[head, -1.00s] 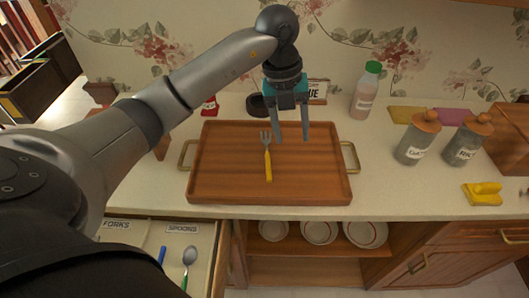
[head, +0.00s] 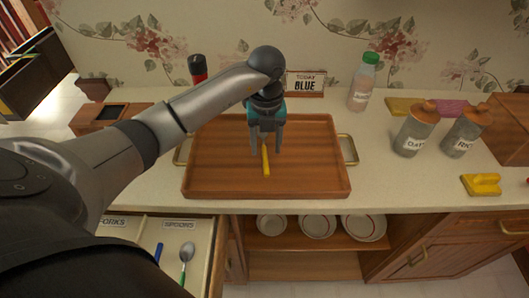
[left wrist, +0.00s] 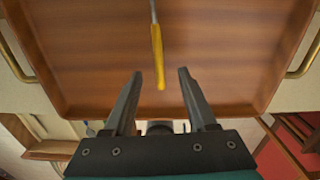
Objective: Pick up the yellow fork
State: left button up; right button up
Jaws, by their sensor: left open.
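The yellow-handled fork (head: 266,160) lies on the wooden tray (head: 225,180) on the counter. In the head view my left gripper (head: 266,150) is over the fork and hides its metal head; only the yellow handle shows. In the left wrist view the yellow handle (left wrist: 158,58) points towards the gap between the fingers, with part of the metal neck at the top edge. My left gripper (left wrist: 157,75) is open and empty in that view. Its height above the fork is hard to judge. My right gripper is not in view.
The tray has brass handles (head: 348,149) at its sides. An open drawer (head: 205,240) with cutlery is at front left.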

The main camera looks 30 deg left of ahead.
aim_at(265, 158)
pick_arm(q)
notch_tip(265, 158, down, 4)
jog(key=shift+w+a+f, duration=0.15)
jog(key=shift+c, duration=0.4)
grip_shut()
